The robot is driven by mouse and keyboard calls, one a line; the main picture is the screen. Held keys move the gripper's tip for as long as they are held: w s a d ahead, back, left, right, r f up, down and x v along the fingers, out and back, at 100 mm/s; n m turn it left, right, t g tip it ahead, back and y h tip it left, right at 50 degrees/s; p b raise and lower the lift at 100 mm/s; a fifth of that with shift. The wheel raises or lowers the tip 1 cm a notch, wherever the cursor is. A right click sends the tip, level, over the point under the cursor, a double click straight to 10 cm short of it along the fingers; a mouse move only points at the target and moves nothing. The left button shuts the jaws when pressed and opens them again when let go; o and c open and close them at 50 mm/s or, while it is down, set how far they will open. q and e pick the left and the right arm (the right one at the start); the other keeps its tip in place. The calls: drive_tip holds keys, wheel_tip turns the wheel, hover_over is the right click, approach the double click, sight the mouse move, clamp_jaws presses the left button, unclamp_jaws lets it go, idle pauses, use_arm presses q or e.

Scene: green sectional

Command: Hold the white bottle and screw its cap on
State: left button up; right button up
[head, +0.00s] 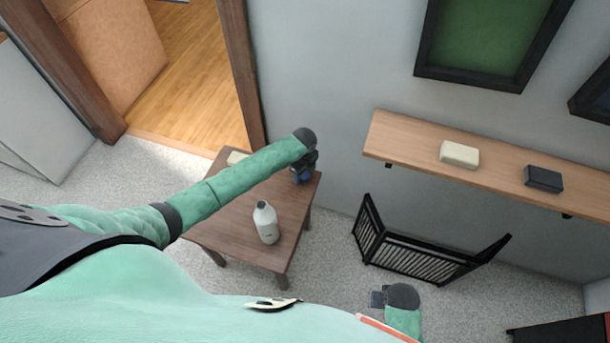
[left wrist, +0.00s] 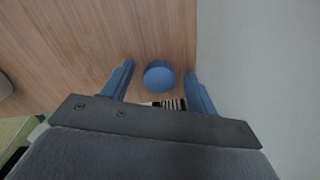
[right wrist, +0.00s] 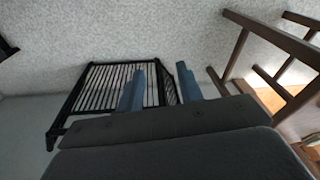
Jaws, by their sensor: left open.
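The white bottle (head: 267,226) stands upright on the small brown table (head: 232,217), near its front edge, with no gripper touching it. A round blue cap (left wrist: 159,76) lies on the wooden tabletop, close to the table edge on the wall side. My left gripper (head: 303,175) is over the table's far right corner, pointing down. In the left wrist view its blue fingers (left wrist: 158,88) are apart, with the cap between and slightly beyond them, not gripped. My right gripper (head: 376,299) is low, right of the table, away from the bottle. Its fingers (right wrist: 160,90) are apart and empty.
A cream block (head: 237,157) sits at the table's back, partly behind my left arm. A black slatted rack (head: 415,259) stands on the carpet by the wall. A wall shelf (head: 490,172) holds a cream block (head: 459,154) and a dark block (head: 543,179).

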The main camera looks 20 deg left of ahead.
sight(305, 176)
use_arm(q)
drive_tip(key=c, duration=1)
drive_tip(key=shift+c, duration=0.3)
drive_tip(key=shift+r, duration=0.15)
